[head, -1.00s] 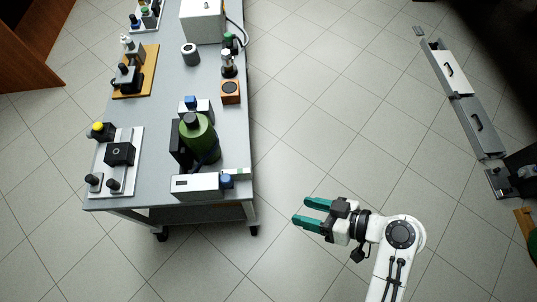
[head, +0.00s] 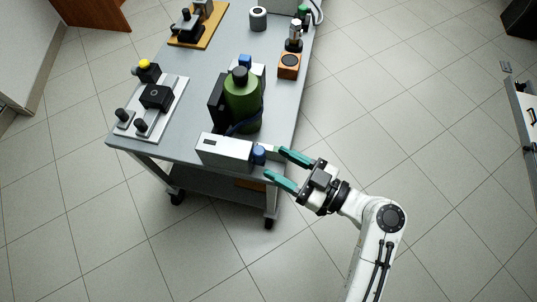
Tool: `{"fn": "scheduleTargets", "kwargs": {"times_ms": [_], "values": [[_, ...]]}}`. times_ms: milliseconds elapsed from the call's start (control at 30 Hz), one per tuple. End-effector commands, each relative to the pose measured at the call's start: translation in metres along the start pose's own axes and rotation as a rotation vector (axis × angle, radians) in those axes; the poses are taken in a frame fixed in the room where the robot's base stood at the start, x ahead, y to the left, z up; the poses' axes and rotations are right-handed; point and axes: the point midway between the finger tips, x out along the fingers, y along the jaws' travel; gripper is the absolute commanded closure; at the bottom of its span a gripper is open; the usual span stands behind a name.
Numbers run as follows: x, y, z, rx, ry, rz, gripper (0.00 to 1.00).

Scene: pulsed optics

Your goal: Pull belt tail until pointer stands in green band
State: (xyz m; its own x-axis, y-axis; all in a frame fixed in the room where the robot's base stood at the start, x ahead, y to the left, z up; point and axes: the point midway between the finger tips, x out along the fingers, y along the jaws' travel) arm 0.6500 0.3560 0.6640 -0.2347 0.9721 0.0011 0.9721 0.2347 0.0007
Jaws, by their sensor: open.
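A green cylinder with a dark cap (head: 241,100) stands near the front of the grey bench, against a black block. A dark blue band (head: 243,128), which looks like the belt, shows low at its front. A pale box with a small dark window (head: 224,151) stands at the bench's front edge, with a blue knob (head: 259,154) at its right end. A small pale tab (head: 271,151) shows beside the knob; I cannot tell whether it is the belt tail. My gripper (head: 274,163) is open, its teal fingers just right of the knob. Pointer and green band cannot be made out.
A white plate with black fittings and a yellow knob (head: 123,127) lies at the bench's left. An orange-brown block (head: 289,66) stands behind the cylinder by the right edge. The bench top (head: 186,130) is bare between plate and box. Open tiled floor lies right.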

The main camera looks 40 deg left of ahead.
Motion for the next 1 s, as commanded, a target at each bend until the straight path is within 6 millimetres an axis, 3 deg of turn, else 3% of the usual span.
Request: {"fn": "scheduleTargets", "kwargs": {"times_ms": [233,633,1000], "values": [[0.032,0.000,0.001,0.000,-0.001,-0.001,0.46],[0.039,0.000,0.000,0.001,-0.001,0.001,0.46],[0.039,0.000,0.000,0.001,-0.001,0.001,0.81]]}}
